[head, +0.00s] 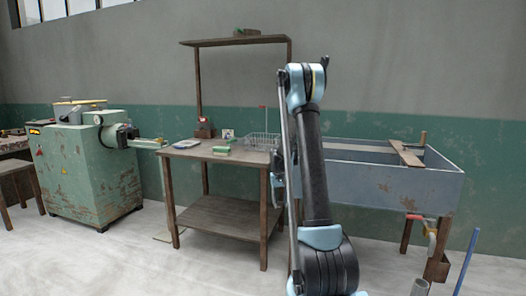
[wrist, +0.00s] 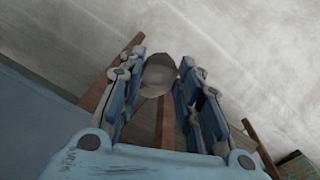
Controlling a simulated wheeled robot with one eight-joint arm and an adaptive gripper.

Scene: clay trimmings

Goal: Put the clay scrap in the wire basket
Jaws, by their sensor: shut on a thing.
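A rounded grey-beige clay scrap (wrist: 159,74) sits between the fingertips of my gripper (wrist: 163,66) in the wrist view. My gripper is shut on it, with the fingers held apart by its width. In the head view my own arm hides most of the gripper and I cannot make out the scrap there. The wire basket (head: 262,140) stands upright on the wooden worktable (head: 205,152), near its right end. My arm is just right of the basket in the picture. The basket's inside is too small to tell.
A green block (head: 221,149), a small tray (head: 187,143) and a reddish-brown box (head: 204,130) are on the table left of the basket. A grey trough (head: 390,180) stands to the right. A green machine (head: 85,170) stands at the left. The floor in front is mostly clear.

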